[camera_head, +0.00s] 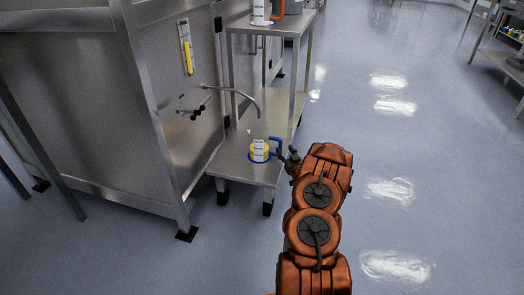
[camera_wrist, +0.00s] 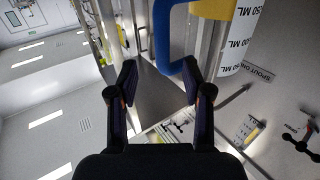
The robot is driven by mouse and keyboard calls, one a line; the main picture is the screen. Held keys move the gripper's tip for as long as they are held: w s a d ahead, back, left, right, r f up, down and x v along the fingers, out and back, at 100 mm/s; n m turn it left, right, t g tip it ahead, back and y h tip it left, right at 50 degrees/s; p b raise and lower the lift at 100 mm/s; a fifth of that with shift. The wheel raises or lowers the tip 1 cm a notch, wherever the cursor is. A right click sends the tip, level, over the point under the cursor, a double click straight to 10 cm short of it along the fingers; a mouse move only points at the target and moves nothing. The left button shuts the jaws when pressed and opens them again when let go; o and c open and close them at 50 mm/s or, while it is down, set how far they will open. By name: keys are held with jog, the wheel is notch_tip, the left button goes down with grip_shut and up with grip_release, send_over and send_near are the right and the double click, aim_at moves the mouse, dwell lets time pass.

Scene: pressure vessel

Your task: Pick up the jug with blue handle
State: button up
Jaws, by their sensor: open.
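The jug with the blue handle (camera_head: 260,151) stands on the low steel shelf, under the end of a bent spout pipe. It looks yellow with a white measuring label, and its blue handle (camera_head: 276,145) faces right, toward my arm. In the wrist view the handle (camera_wrist: 163,38) shows large, ahead of my fingertips and partly within the gap between them. The jug's body (camera_wrist: 215,8) is cut off at the upper right. My gripper (camera_wrist: 160,80) is open and empty, right beside the handle; it looks small in the head view (camera_head: 288,155).
A jug with an orange handle (camera_head: 261,14) stands on the rack's upper shelf. The bent spout (camera_head: 243,94) and shelf posts are close above and behind the blue-handled jug. A large steel vessel (camera_head: 90,100) fills the left. The floor (camera_head: 420,180) to the right is clear.

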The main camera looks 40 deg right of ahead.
aim_at(281, 146)
jog(key=b+x, duration=0.1)
jog(key=x, duration=0.1)
jog(key=b+x, duration=0.1)
jog(key=x, duration=0.1)
jog(key=shift+a+f, duration=0.15)
jog(key=shift+f, duration=0.1)
jog(key=shift+w+b, duration=0.4)
jog(key=shift+w, duration=0.2)
jog(key=shift+d, duration=0.25)
jog(key=shift+c, duration=0.4)
grip_shut()
